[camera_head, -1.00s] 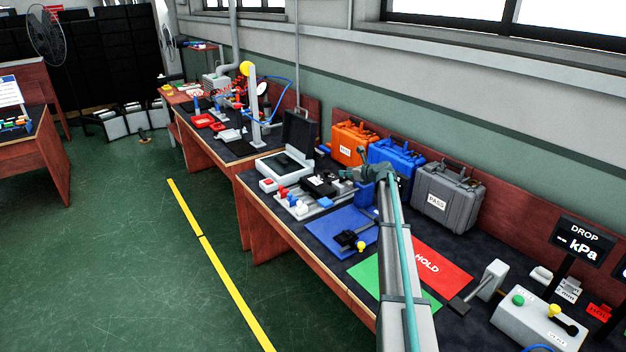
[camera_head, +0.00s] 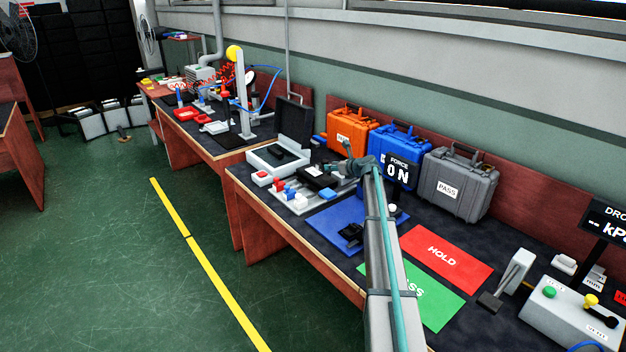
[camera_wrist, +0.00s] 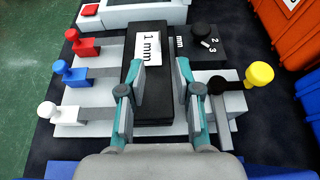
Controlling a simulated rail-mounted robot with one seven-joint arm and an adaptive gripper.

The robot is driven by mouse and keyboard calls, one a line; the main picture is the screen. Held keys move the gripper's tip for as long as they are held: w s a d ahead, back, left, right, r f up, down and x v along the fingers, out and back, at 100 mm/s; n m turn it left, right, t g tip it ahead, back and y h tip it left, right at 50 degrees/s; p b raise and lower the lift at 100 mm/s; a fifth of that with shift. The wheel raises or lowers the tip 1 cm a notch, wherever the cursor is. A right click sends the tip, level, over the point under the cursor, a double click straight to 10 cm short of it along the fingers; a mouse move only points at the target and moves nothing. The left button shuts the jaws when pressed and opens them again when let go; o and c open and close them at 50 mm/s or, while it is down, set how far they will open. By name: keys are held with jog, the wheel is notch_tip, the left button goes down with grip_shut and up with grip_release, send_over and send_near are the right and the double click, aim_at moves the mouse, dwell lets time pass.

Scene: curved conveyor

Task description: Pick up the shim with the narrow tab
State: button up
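My gripper (camera_wrist: 158,100) is in the lower middle of the wrist view. Its two teal-and-grey fingers are apart, one on each side of a black block (camera_wrist: 152,105) with a white "1 mm" label. I cannot tell whether they touch it. Grey plates with a red knob (camera_wrist: 82,44), a blue knob (camera_wrist: 62,68) and a white knob (camera_wrist: 48,110) stick out to the left. A black knob (camera_wrist: 217,85) and a yellow knob (camera_wrist: 259,74) are at right. I cannot tell which piece is the narrow-tab shim. In the head view my gripper (camera_head: 338,168) is above the grey fixture (camera_head: 297,205).
A blue mat (camera_head: 325,222), a red HOLD mat (camera_head: 447,255) and a green PASS mat (camera_head: 435,305) lie along the bench. Orange (camera_head: 350,130), blue (camera_head: 393,148) and grey (camera_head: 455,185) cases stand behind. An open grey case (camera_head: 275,158) is left of the fixture.

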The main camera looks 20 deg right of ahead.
aim_at(317, 166)
jog(key=shift+w+f, duration=0.15)
jog(key=shift+f, duration=0.5)
jog(key=x, duration=0.5)
jog(key=shift+w+a+r+p, duration=0.1)
jog(key=shift+w+p, duration=0.2)
jog(key=x, duration=0.1)
jog(key=p+x, duration=0.1)
jog(key=x, duration=0.2)
jog(key=shift+w+a+r, duration=0.1)
jog(key=shift+w+r, duration=0.2)
jog(key=shift+w, duration=0.1)
jog(key=shift+w+a+f, duration=0.1)
jog(key=shift+w+f, duration=0.05)
jog(key=shift+w, duration=0.1)
jog(key=shift+c, duration=0.3)
grip_shut()
